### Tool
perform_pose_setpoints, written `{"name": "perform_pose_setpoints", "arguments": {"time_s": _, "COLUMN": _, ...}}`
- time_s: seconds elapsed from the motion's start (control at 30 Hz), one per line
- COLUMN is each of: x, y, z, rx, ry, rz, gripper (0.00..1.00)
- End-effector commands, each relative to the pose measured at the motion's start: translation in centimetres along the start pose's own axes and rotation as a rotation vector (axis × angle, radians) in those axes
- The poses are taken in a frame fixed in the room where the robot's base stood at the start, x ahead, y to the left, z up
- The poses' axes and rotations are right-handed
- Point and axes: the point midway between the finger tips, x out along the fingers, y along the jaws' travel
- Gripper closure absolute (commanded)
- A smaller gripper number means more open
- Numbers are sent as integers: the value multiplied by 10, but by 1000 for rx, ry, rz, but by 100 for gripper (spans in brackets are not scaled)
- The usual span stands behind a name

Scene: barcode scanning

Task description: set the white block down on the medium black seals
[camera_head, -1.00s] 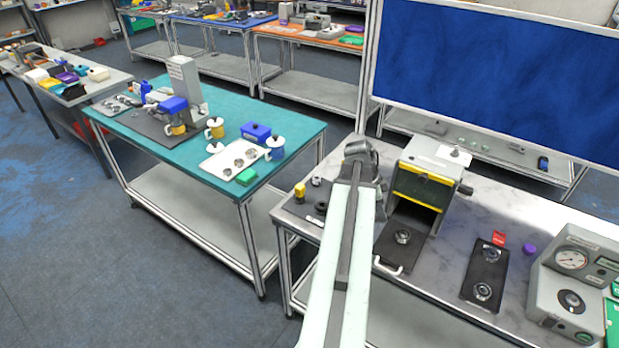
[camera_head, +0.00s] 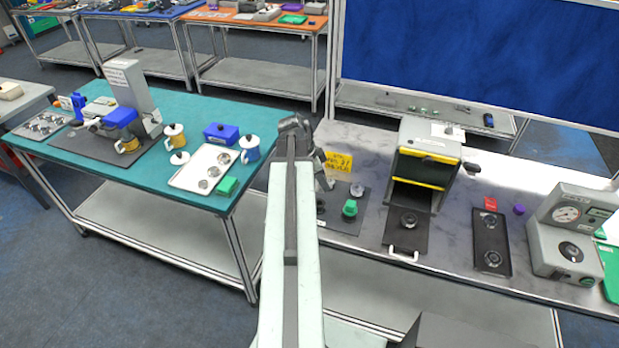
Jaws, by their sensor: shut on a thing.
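My gripper (camera_head: 326,182) is at the far end of my pale arm, over the left part of the grey marbled bench. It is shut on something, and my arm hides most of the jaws. The white block cannot be made out clearly; only a small pale patch shows at the jaws. Small dark pieces that may be the medium black seals (camera_head: 320,204) lie at the left of a dark mat (camera_head: 345,225), just below the gripper and partly hidden by my arm. I cannot tell their sizes.
A green piece (camera_head: 350,208) and a silver part (camera_head: 357,190) are on the mat. A yellow label (camera_head: 338,162) is behind. A grey press box (camera_head: 425,150) with an open dark drawer stands to the right, and a teal table (camera_head: 100,180) to the left.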

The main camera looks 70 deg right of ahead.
Motion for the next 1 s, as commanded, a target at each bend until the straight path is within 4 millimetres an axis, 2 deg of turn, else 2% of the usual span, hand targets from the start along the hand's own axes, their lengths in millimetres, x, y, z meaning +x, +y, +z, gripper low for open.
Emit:
{"name": "perform_pose_setpoints", "arguments": {"time_s": 0.43, "x": 2, "y": -2, "z": 7, "rx": -9, "ry": 0, "rz": -4, "gripper": 100}}
{"name": "perform_pose_setpoints", "arguments": {"time_s": 0.8, "x": 39, "y": -2, "z": 23, "rx": -10, "ry": 0, "rz": -4, "gripper": 100}}
{"name": "perform_pose_setpoints", "arguments": {"time_s": 1.0, "x": 46, "y": -2, "z": 26, "rx": -10, "ry": 0, "rz": -4, "gripper": 100}}
